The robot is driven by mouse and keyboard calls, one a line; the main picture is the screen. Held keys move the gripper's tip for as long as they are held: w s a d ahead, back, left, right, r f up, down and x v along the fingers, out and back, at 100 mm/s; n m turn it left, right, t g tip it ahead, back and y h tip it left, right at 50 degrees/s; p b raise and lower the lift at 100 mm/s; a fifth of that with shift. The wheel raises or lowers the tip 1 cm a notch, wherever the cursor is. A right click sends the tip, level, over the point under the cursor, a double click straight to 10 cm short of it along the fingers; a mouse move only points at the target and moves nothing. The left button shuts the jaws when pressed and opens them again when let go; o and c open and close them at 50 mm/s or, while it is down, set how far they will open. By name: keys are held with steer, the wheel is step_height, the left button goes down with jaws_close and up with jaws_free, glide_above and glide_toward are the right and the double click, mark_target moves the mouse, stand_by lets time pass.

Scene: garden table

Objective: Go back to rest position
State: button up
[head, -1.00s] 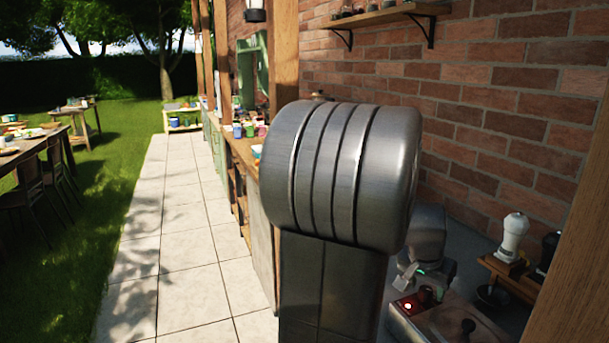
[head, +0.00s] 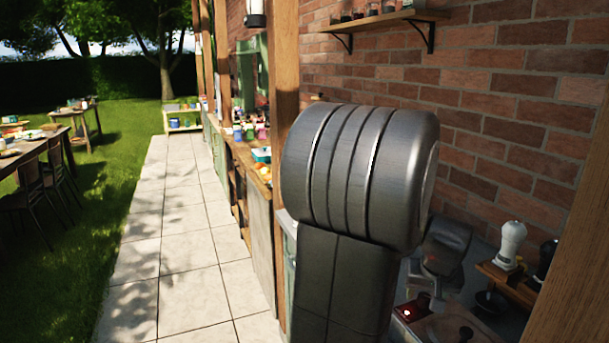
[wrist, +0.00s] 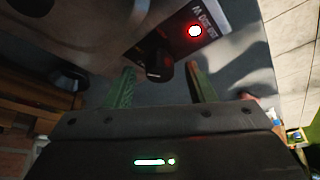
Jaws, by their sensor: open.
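My gripper (wrist: 161,68) is open in the wrist view, with its two green fingers spread apart and nothing held between them. Behind the gap between the fingers shows a black knob (wrist: 158,70) on an appliance (wrist: 110,28) with a lit red lamp (wrist: 194,31). I cannot tell how far the fingers are from the knob. In the head view my large grey arm link fills the middle and my fingers cannot be made out.
The appliance with its red lamp (head: 424,297) stands on the counter at lower right. A white grinder (head: 510,243) stands on a wooden stand beside it. A brick wall (head: 480,105) rises behind, and a wooden post (head: 572,240) stands at right. The tiled path (head: 185,255) is clear.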

steer(key=shift+d+n+y, duration=0.15)
steer(key=shift+n+y, duration=0.35)
steer(key=shift+n, duration=0.9)
steer(key=v, duration=0.8)
steer(key=shift+s, duration=0.15)
